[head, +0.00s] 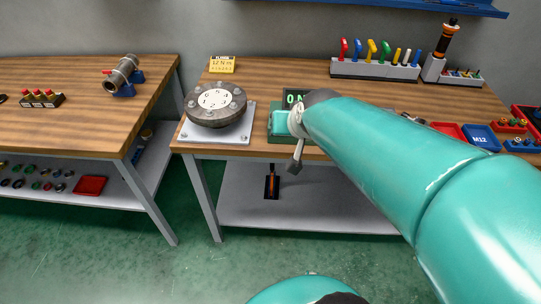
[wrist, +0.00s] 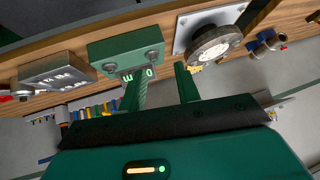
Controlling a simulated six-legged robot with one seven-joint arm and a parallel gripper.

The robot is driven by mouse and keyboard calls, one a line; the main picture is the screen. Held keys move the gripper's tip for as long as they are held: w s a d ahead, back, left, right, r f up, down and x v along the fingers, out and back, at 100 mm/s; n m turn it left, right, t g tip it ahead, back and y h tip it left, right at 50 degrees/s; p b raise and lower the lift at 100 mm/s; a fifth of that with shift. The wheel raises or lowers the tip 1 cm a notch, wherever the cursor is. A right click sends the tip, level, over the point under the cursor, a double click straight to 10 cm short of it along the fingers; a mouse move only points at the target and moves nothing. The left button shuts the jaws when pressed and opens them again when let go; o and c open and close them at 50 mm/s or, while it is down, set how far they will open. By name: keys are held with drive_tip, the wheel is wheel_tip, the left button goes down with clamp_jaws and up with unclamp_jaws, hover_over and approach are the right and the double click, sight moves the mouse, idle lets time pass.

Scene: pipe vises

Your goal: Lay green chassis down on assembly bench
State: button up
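A green box (wrist: 125,47) with two round knobs on its face and a lit display is the only thing I see that could be the green chassis. It sits on the wooden assembly bench (head: 370,100), right of the round dial fixture. In the head view the green box (head: 272,133) is mostly covered by the end of my arm. My gripper (wrist: 160,70) has its two green fingers apart, with nothing seen between them. The left finger overlaps the display in the wrist view. Whether it touches the box I cannot tell.
The dial fixture (head: 216,105) on its plate stands left of the green box. A grey box (wrist: 57,75) with lettering stands on the other side. A tool rack (head: 375,68) and bins (head: 481,135) are further back and right. Another bench (head: 70,125) stands left.

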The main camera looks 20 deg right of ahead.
drive_tip(key=s+a+r+n+g, duration=0.2)
drive_tip(key=s+a+n, duration=0.2)
drive_tip(key=s+a, duration=0.4)
drive_tip(key=s, duration=0.4)
drive_tip(key=shift+g+y, duration=0.4)
drive_tip(key=shift+o, duration=0.5)
drive_tip(key=shift+d, duration=0.1)
